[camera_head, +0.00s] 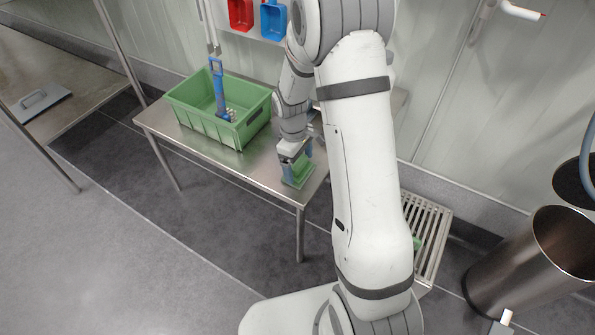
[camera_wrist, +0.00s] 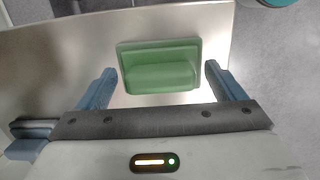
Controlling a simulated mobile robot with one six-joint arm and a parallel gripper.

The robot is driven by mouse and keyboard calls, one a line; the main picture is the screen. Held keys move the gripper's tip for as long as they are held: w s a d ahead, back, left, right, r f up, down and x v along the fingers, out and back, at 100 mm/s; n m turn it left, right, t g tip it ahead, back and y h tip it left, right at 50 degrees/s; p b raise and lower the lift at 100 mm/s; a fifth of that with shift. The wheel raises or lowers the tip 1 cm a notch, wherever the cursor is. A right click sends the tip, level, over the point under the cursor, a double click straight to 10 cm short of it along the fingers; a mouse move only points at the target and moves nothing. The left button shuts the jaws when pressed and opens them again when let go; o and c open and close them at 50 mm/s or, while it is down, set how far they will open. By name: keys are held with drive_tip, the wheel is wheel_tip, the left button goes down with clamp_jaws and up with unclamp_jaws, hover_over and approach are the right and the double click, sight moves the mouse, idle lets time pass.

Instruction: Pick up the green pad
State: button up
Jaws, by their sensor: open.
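The green pad (camera_wrist: 160,66) lies on the steel table in the wrist view, a flat green block with a raised grip along its middle. It also shows in the head view (camera_head: 299,172), partly hidden by my gripper, near the table's right corner. My gripper (camera_head: 295,165) is over it, with its two blue-grey fingers apart. In the wrist view my gripper (camera_wrist: 160,85) has one finger on each side of the pad, with clear gaps between. Nothing is held. The height of the fingers above the table is hard to tell.
A green crate (camera_head: 187,118) holding a blue-handled tool (camera_head: 218,90) stands on the steel table (camera_head: 160,125), left of my gripper. Red (camera_head: 241,14) and blue (camera_head: 273,20) scoops hang on the wall. A metal bin (camera_head: 520,260) stands at the right. Floor at left is clear.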

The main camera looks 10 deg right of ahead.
drive_tip(key=shift+c, duration=0.4)
drive_tip(key=c, duration=1)
